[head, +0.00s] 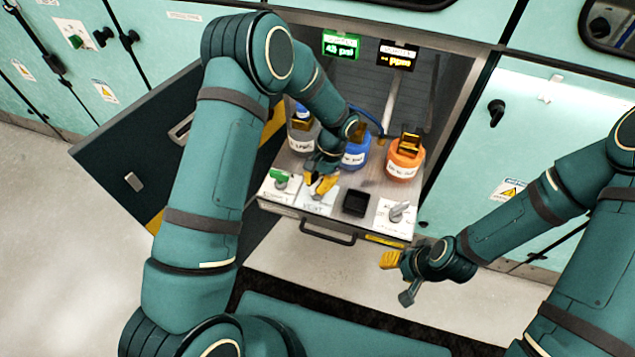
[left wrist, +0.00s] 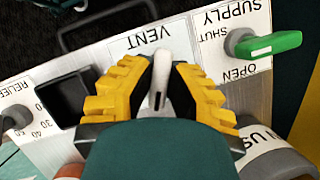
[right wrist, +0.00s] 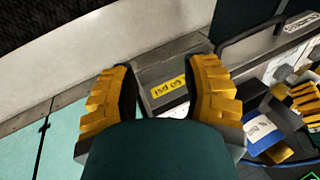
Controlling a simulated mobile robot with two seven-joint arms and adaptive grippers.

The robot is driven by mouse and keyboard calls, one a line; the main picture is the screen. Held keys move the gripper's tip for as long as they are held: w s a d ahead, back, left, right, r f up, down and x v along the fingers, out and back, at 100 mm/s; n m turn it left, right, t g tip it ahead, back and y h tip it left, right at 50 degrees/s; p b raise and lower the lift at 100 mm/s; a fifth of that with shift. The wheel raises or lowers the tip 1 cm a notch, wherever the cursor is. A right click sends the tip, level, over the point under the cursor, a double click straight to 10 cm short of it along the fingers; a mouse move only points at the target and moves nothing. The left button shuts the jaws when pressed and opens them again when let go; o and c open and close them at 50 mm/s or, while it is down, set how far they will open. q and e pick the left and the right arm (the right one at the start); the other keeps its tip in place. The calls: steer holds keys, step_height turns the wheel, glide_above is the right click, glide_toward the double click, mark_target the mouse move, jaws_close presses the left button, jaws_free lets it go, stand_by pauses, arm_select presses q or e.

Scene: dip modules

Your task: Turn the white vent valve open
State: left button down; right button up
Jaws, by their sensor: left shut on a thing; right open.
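The white vent valve (left wrist: 160,82) stands on the panel beside the upside-down VENT label (left wrist: 150,40) in the left wrist view. Its lever lies between my left gripper's yellow fingers (left wrist: 160,90), along the fingers' direction, with its end toward the label. My left gripper (head: 322,184) is shut on it; in the head view the fingers largely hide the valve. The OPEN and SHUT marks for the vent are not visible. My right gripper (head: 399,277) is open and empty in front of the tray, low on the right; its spread fingers also show in the right wrist view (right wrist: 163,88).
A green supply valve (head: 280,180) is left of the vent. A black square part (head: 356,203) and a grey relief knob (head: 400,210) are right. Blue (head: 354,153) and orange (head: 404,160) containers stand behind. Displays (head: 341,45) hang above; the open door (head: 120,150) is left.

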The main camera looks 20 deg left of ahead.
arm_select(q)
steer(key=n+h, duration=0.1)
steer(key=n, duration=0.4)
steer(key=shift+s+f+g+h, duration=0.1)
steer(key=shift+g+h, duration=0.3)
stand_by(0.4)
steer(key=c, duration=0.9)
jaws_free()
steer(key=shift+c, duration=0.2)
steer(key=v, duration=1.2)
steer(key=shift+s+a, duration=0.1)
